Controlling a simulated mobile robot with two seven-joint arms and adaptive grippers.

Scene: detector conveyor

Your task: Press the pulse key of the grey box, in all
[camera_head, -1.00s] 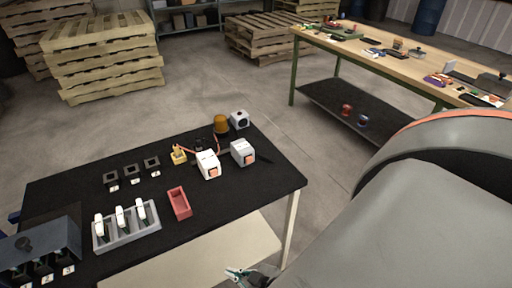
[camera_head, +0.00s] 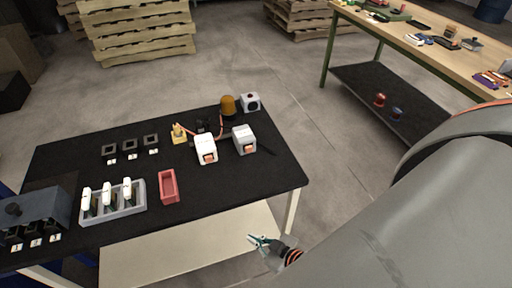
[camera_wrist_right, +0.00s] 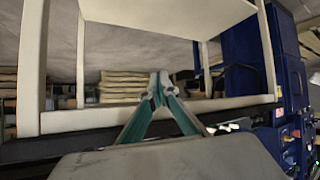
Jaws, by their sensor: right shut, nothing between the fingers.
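The grey box (camera_head: 243,139) stands on the black table near its right end, with an orange key (camera_head: 249,147) on its front face. A white box (camera_head: 205,146) with a similar orange-red key stands just left of it. My right gripper (camera_head: 251,238) is low in front of the table's front right corner, apart from both boxes. It is shut and empty; its teal fingers also meet at the tips in the right wrist view (camera_wrist_right: 158,78). The boxes do not show clearly in the wrist view. My left gripper is not in view.
The black table (camera_head: 240,185) also holds a red tray (camera_head: 168,186), a grey rack (camera_head: 127,205), an amber lamp (camera_head: 228,106) and a white block (camera_head: 250,101). A pale lower shelf (camera_head: 190,245) lies under it. A wooden workbench (camera_head: 420,45) stands at the back right.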

